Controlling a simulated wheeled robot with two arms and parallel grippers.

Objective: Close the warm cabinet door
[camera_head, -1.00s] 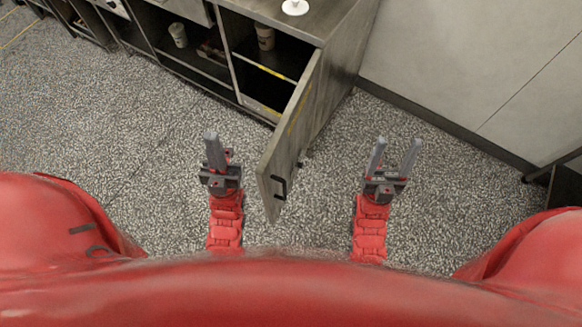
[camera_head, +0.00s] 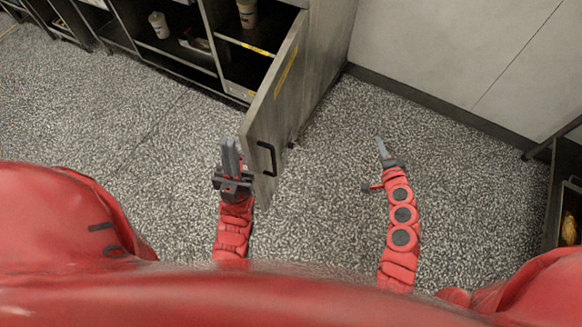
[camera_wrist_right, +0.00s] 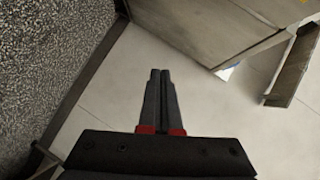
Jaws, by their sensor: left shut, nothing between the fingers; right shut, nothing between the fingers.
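The cabinet door (camera_head: 274,112) stands wide open in the head view, swung out from the steel cabinet towards me. Its black handle (camera_head: 267,158) is on the face turned to the right, near the free edge. My left gripper (camera_head: 230,147) is shut and empty, just left of the door's free edge; I cannot tell whether it touches. My right gripper (camera_head: 381,140) is shut and empty, over the floor to the right of the door and apart from it. In the right wrist view its fingers (camera_wrist_right: 160,78) are together with nothing between them.
The open cabinet (camera_head: 326,45) holds cups (camera_head: 159,25) on its shelves. A pale wall (camera_head: 445,50) with a dark base strip closes off the back right. A dark-framed unit (camera_head: 566,205) stands at the right edge. Speckled floor between door and wall is clear.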

